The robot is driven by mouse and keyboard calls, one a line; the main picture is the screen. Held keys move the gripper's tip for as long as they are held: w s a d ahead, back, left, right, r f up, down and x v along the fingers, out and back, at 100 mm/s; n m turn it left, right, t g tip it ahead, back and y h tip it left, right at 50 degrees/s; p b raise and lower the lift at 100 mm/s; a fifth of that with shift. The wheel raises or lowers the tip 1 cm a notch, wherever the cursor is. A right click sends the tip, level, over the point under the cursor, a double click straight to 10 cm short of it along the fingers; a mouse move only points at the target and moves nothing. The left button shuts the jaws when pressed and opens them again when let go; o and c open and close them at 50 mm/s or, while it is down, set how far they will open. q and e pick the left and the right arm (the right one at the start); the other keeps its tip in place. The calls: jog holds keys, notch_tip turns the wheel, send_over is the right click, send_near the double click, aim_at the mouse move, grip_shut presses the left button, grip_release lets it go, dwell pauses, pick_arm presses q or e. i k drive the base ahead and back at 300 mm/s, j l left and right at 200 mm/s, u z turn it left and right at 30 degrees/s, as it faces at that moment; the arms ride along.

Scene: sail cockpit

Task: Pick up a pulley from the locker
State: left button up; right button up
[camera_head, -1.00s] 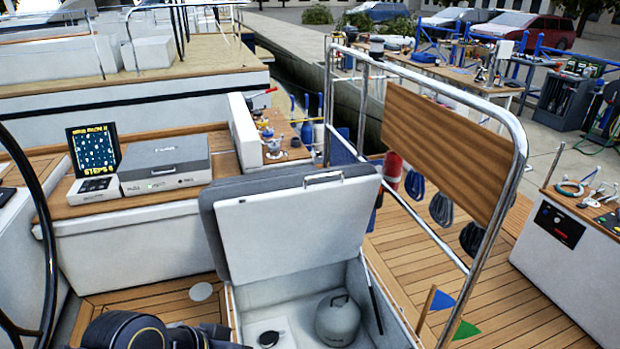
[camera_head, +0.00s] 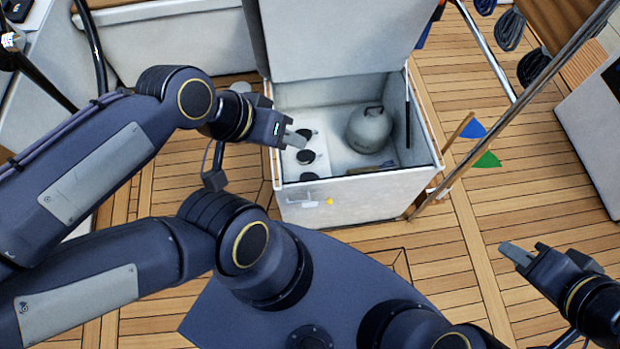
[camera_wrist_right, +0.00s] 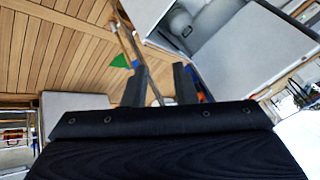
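The open locker (camera_head: 425,172) stands at the upper middle of the head view, its lid (camera_head: 335,35) raised. Three dark round pulleys lie on its white floor at the left: a far pulley (camera_head: 305,133), a middle pulley (camera_head: 305,157) and a near pulley (camera_head: 308,176). My left gripper (camera_head: 296,139) is over the locker's left side, close to the far and middle pulleys in the picture; its finger gap and height are unclear. My right gripper (camera_head: 515,254) is over the deck at lower right, away from the locker. In the right wrist view its fingers (camera_wrist_right: 160,85) are apart, with nothing held.
A grey gas bottle (camera_head: 369,129) stands in the locker right of the pulleys. A thin dark strut (camera_head: 408,122) runs along the locker's right side. A blue flag (camera_head: 474,129) and a green flag (camera_head: 487,160) stand right of it. Metal rails cross the right side.

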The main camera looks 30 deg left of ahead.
aim_at(305, 176)
jog(key=j+u, duration=0.15)
jog(key=j, duration=0.55)
jog(key=i+j+u, duration=0.2)
jog(key=j, duration=0.45)
jog(key=j+u, duration=0.15)
jog(key=j, duration=0.55)
